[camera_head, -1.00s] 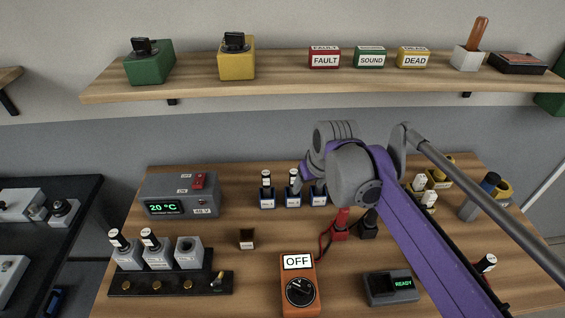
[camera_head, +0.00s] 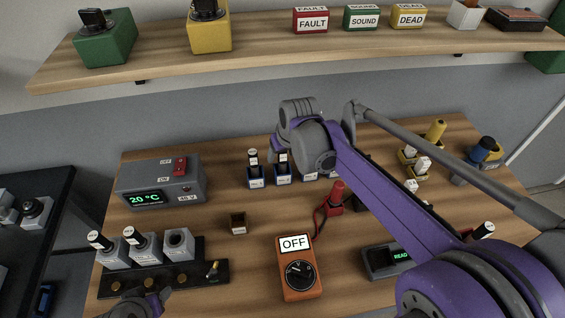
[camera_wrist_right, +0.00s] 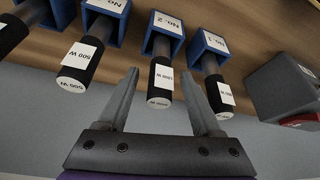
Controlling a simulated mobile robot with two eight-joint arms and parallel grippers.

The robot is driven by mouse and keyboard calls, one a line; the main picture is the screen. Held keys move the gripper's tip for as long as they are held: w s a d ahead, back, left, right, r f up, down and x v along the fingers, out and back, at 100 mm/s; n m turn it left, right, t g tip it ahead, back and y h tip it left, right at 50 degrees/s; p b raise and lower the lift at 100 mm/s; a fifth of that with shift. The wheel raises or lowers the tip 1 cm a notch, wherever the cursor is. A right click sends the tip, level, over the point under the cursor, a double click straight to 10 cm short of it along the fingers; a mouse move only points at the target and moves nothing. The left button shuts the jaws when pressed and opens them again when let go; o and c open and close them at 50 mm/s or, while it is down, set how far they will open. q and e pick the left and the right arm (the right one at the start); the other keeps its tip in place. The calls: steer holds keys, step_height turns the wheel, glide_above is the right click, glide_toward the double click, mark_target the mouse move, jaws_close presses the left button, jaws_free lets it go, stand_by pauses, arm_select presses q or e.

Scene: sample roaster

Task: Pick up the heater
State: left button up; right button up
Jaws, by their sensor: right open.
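Dark cylindrical heaters with white labels stand in blue holders at the back of the wooden table. In the head view I see a left heater (camera_head: 254,161) and a middle heater (camera_head: 283,160); the rest of the row is partly hidden by my right arm. In the right wrist view my right gripper (camera_wrist_right: 160,74) is open, its fingers on either side of the middle heater (camera_wrist_right: 161,84) in the No. 2 blue holder (camera_wrist_right: 164,28). The fingers appear apart from it. Part of my left gripper (camera_head: 142,304) shows at the head view's bottom edge; its jaws are unclear.
A grey supply box (camera_head: 160,182) reading 20 °C stands left of the heaters. An orange meter (camera_head: 298,268) marked OFF, a small brown block (camera_head: 238,224) and a black rack (camera_head: 215,268) with grey blocks are nearer. A shelf (camera_head: 270,53) runs above.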

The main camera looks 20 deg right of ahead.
steer(key=x, duration=0.2)
steer(key=shift+w+f, duration=0.15)
steer(key=shift+f, duration=0.1)
jaws_close()
steer(key=shift+r, duration=0.1)
